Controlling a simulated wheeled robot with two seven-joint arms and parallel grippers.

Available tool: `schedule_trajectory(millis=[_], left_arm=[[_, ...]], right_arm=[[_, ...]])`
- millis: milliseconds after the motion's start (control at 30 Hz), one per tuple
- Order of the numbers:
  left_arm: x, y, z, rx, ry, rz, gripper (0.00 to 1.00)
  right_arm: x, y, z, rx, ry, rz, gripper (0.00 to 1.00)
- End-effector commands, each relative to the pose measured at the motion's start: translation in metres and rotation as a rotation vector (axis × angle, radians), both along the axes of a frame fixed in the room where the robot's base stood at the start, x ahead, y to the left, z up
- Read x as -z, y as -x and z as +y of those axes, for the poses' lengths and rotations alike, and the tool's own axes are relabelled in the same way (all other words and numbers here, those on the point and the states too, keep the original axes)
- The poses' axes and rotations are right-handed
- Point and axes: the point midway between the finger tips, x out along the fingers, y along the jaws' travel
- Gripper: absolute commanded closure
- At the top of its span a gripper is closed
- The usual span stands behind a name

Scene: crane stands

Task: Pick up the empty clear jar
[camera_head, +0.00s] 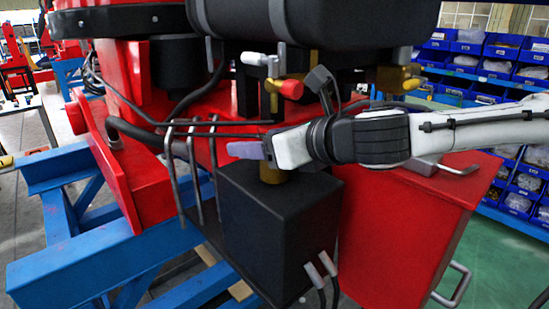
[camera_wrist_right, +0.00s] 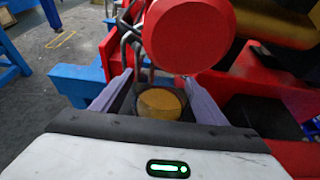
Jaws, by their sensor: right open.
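I cannot clearly make out an empty clear jar in either view. My right gripper (camera_head: 243,150) reaches in from the right above a black box (camera_head: 262,235). Its pale purple fingers are open. A short brass-yellow cylinder (camera_head: 271,173) stands on top of the box, just below the gripper and partly hidden by it. In the right wrist view, a round amber-yellow top (camera_wrist_right: 160,103) lies between the two spread fingers of the gripper (camera_wrist_right: 158,80). Neither finger visibly touches it. I cannot tell whether clear glass surrounds it. My left gripper is out of view.
A red knob (camera_head: 291,89) and valve fittings hang above the gripper; a large red round part (camera_wrist_right: 188,37) is close in the wrist view. Bent metal rods (camera_head: 193,170) stand left of the box. Blue beams (camera_head: 75,250) and a red cabinet (camera_head: 400,225) flank it.

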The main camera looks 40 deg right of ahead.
Motion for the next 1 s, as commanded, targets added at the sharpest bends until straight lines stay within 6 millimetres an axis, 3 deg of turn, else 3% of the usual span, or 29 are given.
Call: schedule_trajectory(millis=[100,400,467,1000], left_arm=[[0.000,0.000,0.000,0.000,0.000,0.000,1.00],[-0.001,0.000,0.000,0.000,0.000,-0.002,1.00],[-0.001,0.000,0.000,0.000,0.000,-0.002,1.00],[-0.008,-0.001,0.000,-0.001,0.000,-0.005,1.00]], right_arm=[[0.000,0.000,0.000,0.000,0.000,0.000,0.33],[0.000,0.000,0.000,0.000,0.000,0.001,0.83],[-0.001,0.000,0.000,0.000,0.000,-0.001,0.87],[-0.019,0.007,-0.003,0.006,-0.003,-0.006,0.87]])
